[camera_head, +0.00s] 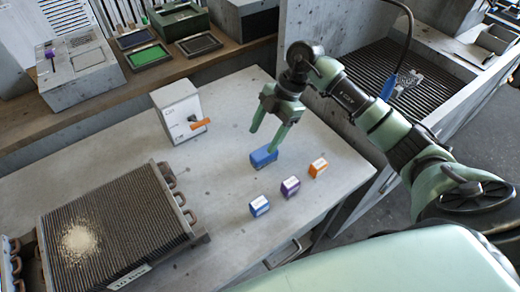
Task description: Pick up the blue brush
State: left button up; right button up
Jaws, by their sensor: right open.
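My right gripper (264,141) points down over the grey table with its two green fingers apart and nothing between them. A blue block-like piece (264,158) lies on the table just below the fingertips; it may be the blue brush, but I cannot make out bristles. A smaller blue box with a white top (259,205) stands closer to the front edge. My left gripper is not in view.
A purple box (290,187) and an orange box (318,167) stand nearby. A grey box with an orange lever (182,112) stands behind left. A finned coil block (115,228) with pale dust fills the left. A blue-handled tool (388,88) hangs on a cable at right.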

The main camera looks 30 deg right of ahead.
aim_at(265, 151)
jog(key=shift+s+d+h, duration=0.1)
jog(key=shift+d+h, duration=0.2)
jog(key=shift+d, duration=0.45)
jog(key=shift+s+f, duration=0.15)
jog(key=shift+f, duration=0.05)
jog(key=p+x, duration=0.1)
jog(key=x, duration=0.1)
jog(key=p+x, duration=0.1)
jog(key=x, duration=0.3)
jog(key=shift+s+d+f+p, duration=0.1)
jog(key=shift+s+f+p, duration=0.1)
jog(key=shift+s+p, duration=0.15)
jog(key=shift+f, duration=0.45)
grip_shut()
